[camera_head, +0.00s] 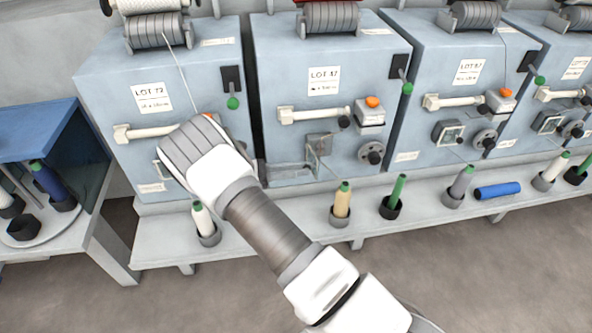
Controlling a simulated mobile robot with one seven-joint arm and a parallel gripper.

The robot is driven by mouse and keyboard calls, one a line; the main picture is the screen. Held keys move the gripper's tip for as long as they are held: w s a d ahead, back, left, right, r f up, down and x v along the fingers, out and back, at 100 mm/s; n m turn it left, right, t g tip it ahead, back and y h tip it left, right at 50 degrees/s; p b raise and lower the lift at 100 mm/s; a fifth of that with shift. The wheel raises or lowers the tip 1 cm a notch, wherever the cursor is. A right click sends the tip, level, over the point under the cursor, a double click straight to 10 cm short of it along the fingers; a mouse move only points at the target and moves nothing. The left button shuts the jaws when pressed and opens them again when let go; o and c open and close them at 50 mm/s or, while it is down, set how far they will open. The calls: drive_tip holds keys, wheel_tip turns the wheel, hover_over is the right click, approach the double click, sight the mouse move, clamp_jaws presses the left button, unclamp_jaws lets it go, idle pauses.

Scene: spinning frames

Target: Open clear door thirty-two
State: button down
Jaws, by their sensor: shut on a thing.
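The leftmost blue-grey spinning frame (165,75) bears a lot label (152,98) that seems to end in 2, too blurred to read surely. My gripper (192,148) is in front of its lower face, below the white horizontal bar (135,131). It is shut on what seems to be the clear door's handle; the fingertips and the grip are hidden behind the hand. A small pale bracket shape (160,170) shows just left of the hand. The clear door itself is mostly hidden, so I cannot tell how far it stands open.
A second frame (320,60), labelled about LOT 37, stands close on the right, with more frames beyond. A ledge (270,213) below carries several bobbins on pegs. A blue-topped side table (35,125) stands at the left. The floor in front is clear.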

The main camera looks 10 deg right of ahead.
drive_tip(key=shift+a, duration=0.1)
idle(0.3)
drive_tip(key=c, duration=0.7)
unclamp_jaws()
drive_tip(key=shift+c, duration=0.2)
drive_tip(key=shift+t, duration=0.3)
